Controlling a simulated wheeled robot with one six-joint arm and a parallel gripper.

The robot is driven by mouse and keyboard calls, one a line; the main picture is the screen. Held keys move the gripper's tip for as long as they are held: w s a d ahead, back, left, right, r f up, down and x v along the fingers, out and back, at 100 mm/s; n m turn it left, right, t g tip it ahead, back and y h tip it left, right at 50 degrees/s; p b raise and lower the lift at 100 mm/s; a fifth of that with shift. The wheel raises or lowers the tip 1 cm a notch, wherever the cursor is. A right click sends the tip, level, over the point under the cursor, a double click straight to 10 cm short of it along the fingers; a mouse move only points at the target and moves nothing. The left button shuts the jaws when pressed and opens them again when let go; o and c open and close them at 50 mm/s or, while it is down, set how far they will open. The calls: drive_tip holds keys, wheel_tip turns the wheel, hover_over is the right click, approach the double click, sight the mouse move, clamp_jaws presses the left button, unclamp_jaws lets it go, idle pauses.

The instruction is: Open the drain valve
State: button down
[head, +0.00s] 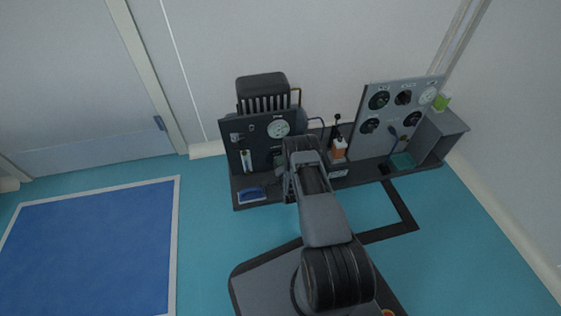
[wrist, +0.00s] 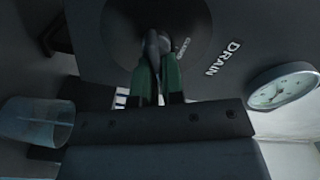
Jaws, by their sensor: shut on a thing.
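In the wrist view, the drain valve's dark handle (wrist: 153,44) stands out from a round dark plate beside the white word DRAIN (wrist: 229,58). A smaller word, partly readable as CLOSED, is printed on the plate. My gripper (wrist: 158,72) has green fingers and is shut on the handle, which is mostly hidden between them. In the head view, my arm reaches to the dark left panel (head: 236,130) and covers the valve and most of the gripper.
A round white gauge (wrist: 282,88) sits to the right of the valve and a clear cup (wrist: 38,121) to the left. A blue tray (head: 252,194) lies in front.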

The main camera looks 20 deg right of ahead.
drive_tip(key=m, duration=0.2)
drive_tip(key=f+m, duration=0.1)
drive_tip(key=m, duration=0.2)
drive_tip(key=shift+s+m, duration=0.1)
drive_tip(key=shift+m, duration=0.3)
idle(0.4)
drive_tip(key=c, duration=1.2)
unclamp_jaws()
drive_tip(key=shift+d, duration=0.1)
drive_tip(key=shift+c, duration=0.2)
drive_tip(key=s+a+p, duration=0.2)
drive_tip(key=s+p, duration=0.3)
drive_tip(key=s, duration=0.8)
drive_tip(key=shift+s+a, duration=0.25)
drive_tip(key=shift+a, duration=0.15)
drive_tip(key=shift+w+r, duration=0.1)
